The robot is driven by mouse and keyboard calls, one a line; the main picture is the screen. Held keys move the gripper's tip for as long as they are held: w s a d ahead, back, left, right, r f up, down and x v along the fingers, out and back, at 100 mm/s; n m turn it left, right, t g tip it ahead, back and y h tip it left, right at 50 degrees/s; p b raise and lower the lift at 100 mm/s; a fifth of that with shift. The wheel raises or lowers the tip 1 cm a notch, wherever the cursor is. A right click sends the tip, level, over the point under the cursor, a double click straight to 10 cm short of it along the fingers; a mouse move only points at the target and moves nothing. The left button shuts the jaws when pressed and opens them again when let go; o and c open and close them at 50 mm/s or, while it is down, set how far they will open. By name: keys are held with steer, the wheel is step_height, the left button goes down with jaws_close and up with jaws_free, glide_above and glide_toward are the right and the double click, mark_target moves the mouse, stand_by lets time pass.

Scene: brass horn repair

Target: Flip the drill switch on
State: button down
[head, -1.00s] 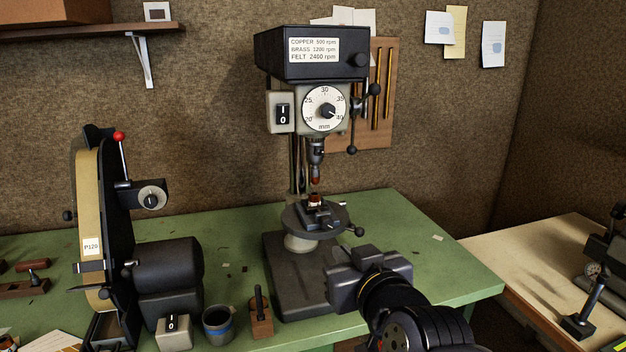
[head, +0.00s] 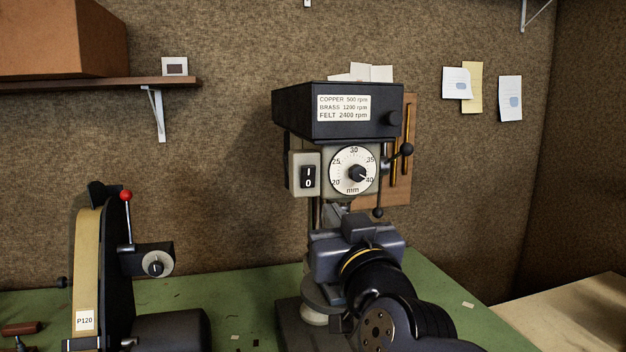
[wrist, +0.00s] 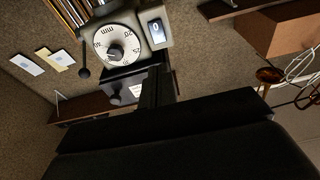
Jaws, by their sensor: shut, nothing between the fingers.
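The drill switch (head: 308,177) is a black rocker marked I above 0, in a pale box on the left of the drill press (head: 333,112). I cannot tell which side is pressed in. My gripper (head: 337,210) is in front of the drill column, below the dial (head: 353,170) and lower right of the switch. My gripper hides the chuck. The wrist view shows the switch (wrist: 156,31) tilted, with the 0 visible, just beyond the narrow dark fingers (wrist: 157,82). The fingers are shut and empty, and appear apart from the switch.
The belt sander (head: 100,265) with its red-knobbed lever (head: 126,196) stands left of the drill on the green bench (head: 240,290). A feed handle (head: 405,150) sticks out on the drill's right. Open space lies between sander and drill. A shelf (head: 100,84) holds a brown box.

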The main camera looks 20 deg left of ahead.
mark_target(308, 172)
steer(key=p+x, duration=0.3)
steer(key=x, duration=1)
steer(key=shift+w+a, duration=0.1)
steer(key=shift+a, duration=0.05)
